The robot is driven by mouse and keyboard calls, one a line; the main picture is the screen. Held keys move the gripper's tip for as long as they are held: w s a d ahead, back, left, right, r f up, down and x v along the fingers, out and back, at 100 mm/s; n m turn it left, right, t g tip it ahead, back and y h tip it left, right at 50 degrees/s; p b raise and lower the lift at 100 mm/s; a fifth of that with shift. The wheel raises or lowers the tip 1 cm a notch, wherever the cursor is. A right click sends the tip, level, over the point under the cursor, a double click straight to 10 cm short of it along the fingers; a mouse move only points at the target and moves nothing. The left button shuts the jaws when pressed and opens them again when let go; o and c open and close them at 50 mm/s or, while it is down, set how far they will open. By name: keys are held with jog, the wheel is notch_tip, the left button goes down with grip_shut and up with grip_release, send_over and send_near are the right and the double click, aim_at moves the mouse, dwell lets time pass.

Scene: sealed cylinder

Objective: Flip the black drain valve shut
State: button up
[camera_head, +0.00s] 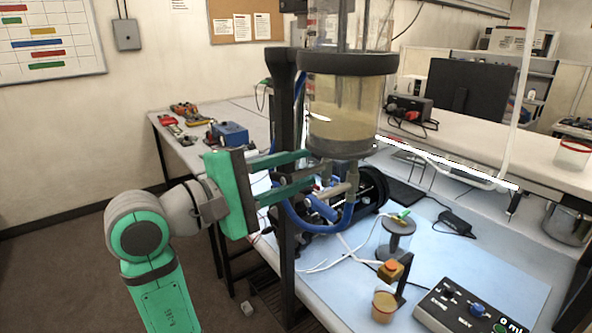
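A clear cylinder (338,118) with yellowish liquid hangs in a black frame, with a dark collar (348,62) around it. Below its base is a small grey-tan outlet fitting (340,186) with a blue hose (345,215) running down from it. I cannot clearly make out the black drain valve among the dark parts there. My green gripper (312,168) reaches in from the left, just under the cylinder's base. Its two fingers are apart with a gap between them, and nothing shows held. Their tips are close to the fitting; contact cannot be told.
A black upright post (287,220) stands beside my fingers. A black cylindrical device (372,188) lies behind the fitting. A small cup (384,305), an orange-topped stand (391,268) and a control box (470,308) stand at the front right. The blue mat (445,268) has free room.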

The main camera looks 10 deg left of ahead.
jog(key=shift+c, duration=0.2)
grip_shut()
jog(key=shift+a+r+m, duration=0.1)
jog(key=shift+r+m, duration=0.1)
jog(key=shift+m, duration=0.65)
jog(key=shift+r+m, duration=0.2)
jog(key=shift+m, duration=0.65)
jog(key=shift+o, duration=0.2)
grip_release()
jog(key=v, duration=1)
jog(key=shift+s+a, duration=0.2)
jog(key=shift+a, duration=0.05)
